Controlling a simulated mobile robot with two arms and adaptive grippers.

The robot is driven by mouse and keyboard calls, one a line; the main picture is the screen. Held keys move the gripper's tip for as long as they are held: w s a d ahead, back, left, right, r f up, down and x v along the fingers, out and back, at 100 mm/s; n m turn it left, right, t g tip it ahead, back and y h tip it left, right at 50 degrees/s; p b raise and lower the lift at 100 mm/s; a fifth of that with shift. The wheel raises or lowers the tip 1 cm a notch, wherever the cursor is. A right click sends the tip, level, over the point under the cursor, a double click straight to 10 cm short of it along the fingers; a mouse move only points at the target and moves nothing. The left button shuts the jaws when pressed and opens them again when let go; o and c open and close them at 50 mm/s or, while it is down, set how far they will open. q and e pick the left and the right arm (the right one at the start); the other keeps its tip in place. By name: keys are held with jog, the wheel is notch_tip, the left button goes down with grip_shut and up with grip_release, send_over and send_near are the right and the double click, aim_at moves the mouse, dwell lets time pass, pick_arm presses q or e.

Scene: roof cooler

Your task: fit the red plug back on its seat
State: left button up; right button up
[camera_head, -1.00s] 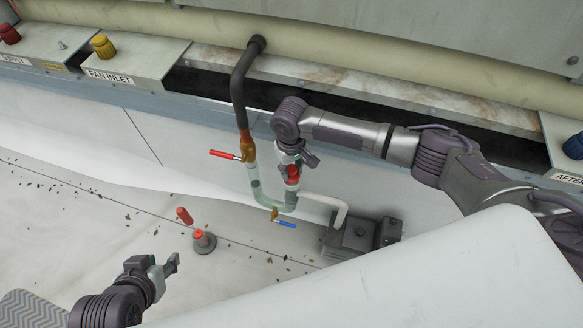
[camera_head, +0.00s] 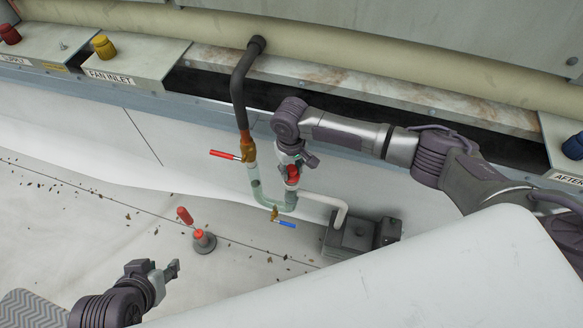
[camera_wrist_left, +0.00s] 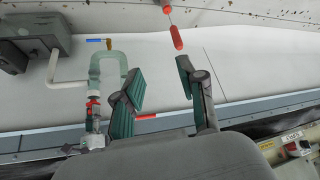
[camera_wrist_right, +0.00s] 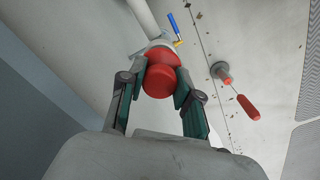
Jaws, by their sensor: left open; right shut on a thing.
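The red plug (camera_head: 292,172) is at the top of the right leg of the clear U-shaped trap (camera_head: 257,190). My right gripper (camera_head: 291,165) comes from above and is shut on it. In the right wrist view, the plug (camera_wrist_right: 159,82) sits between the two fingers, with more red directly behind it. The seat is hidden behind the plug, so I cannot tell whether the plug is fully down or straight. My left gripper (camera_head: 167,270) is open and empty above the floor at lower left. In the left wrist view its fingers (camera_wrist_left: 160,85) stand apart.
A red-lever valve (camera_head: 224,154) and a blue-lever valve (camera_head: 287,224) stick out from the trap. A red-handled tool (camera_head: 184,214) stands in a grey round base (camera_head: 205,243). A grey box (camera_head: 350,239) joins the white pipe (camera_head: 326,200). Debris dots the floor.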

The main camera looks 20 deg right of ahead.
pick_arm(q)
jog(key=shift+s+a+f+g, duration=0.15)
jog(key=shift+s+g, duration=0.15)
jog(key=shift+s, duration=0.1)
jog(key=shift+s+f, duration=0.1)
jog(key=shift+s, duration=0.15)
jog(key=shift+s+a+f+g+y+p, duration=0.2)
jog(key=shift+s+g, duration=0.15)
jog(key=shift+s, duration=0.2)
jog(key=shift+s+a+f+g+y+p, duration=0.1)
jog(key=shift+s+a+g+p, duration=0.1)
jog(key=shift+s+g, duration=0.25)
jog(key=shift+s, duration=0.35)
jog(key=shift+s+a, duration=0.15)
jog(key=shift+s, duration=0.05)
jog(key=shift+w+d+r+t, duration=0.1)
jog(key=shift+w+d+t, duration=0.1)
jog(key=shift+w, duration=0.35)
jog(key=shift+w+d+r+t, duration=0.1)
jog(key=shift+w+d+t, duration=0.1)
jog(key=shift+w, duration=0.35)
pick_arm(e)
jog(key=shift+f, duration=1.2)
dwell(0.3)
pick_arm(q)
jog(key=shift+a, duration=0.1)
pick_arm(e)
jog(key=o, duration=1.6)
jog(key=shift+c, duration=0.2)
